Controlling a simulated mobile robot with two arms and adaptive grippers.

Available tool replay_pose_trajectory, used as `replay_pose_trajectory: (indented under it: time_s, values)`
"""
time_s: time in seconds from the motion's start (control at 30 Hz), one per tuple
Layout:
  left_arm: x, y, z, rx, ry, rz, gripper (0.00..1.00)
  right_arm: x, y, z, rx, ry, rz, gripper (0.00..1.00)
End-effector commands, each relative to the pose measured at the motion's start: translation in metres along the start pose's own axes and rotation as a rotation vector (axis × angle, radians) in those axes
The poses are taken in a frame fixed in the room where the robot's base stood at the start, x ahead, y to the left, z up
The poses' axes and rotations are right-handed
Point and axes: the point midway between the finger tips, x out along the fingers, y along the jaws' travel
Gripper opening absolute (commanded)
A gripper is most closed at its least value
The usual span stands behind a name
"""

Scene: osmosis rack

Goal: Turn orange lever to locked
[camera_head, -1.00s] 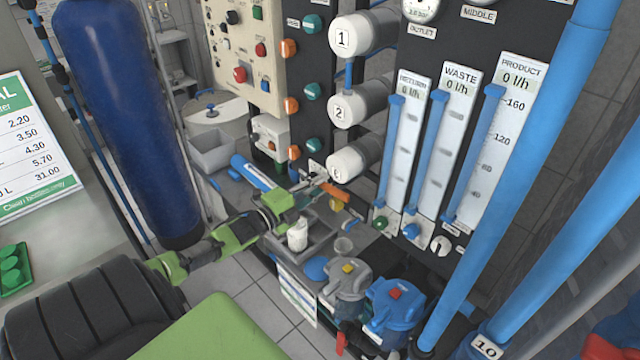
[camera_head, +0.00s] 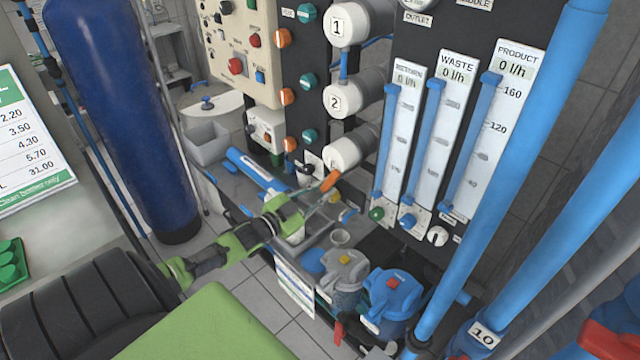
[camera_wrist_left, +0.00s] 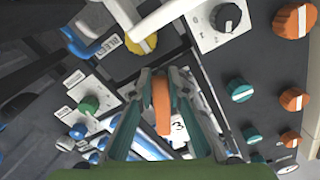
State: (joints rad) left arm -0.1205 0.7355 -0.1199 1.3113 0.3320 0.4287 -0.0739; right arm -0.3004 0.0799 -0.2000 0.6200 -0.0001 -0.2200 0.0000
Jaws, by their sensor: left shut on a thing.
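The orange lever (camera_head: 331,181) is at the lower part of the rack panel, below the white cylinder marked by a number at its end. In the head view it slopes up to the right. My left gripper (camera_head: 318,194) reaches it from the lower left and is shut on it. In the left wrist view the orange lever (camera_wrist_left: 162,104) stands between the two fingertips (camera_wrist_left: 160,88). The lever's pivot and any position marks are hidden or too small to read. My right gripper is not in view.
A yellow knob (camera_wrist_left: 142,43) and a black knob (camera_wrist_left: 229,17) on a white plate are close by. Grey (camera_head: 345,270) and blue (camera_head: 392,296) filter housings stand below. Blue pipes (camera_head: 520,170) run at the right. A blue tank (camera_head: 125,120) stands at the left.

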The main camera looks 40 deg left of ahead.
Motion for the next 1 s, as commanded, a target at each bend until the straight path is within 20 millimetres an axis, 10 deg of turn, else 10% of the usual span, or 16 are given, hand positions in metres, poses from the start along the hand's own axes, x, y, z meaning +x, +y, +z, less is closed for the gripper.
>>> replay_pose_trajectory:
  time_s: [1.0]
  values:
    - [-0.001, 0.023, -0.004, -0.5, -0.003, 0.0, 0.0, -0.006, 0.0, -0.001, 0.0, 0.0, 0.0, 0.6]
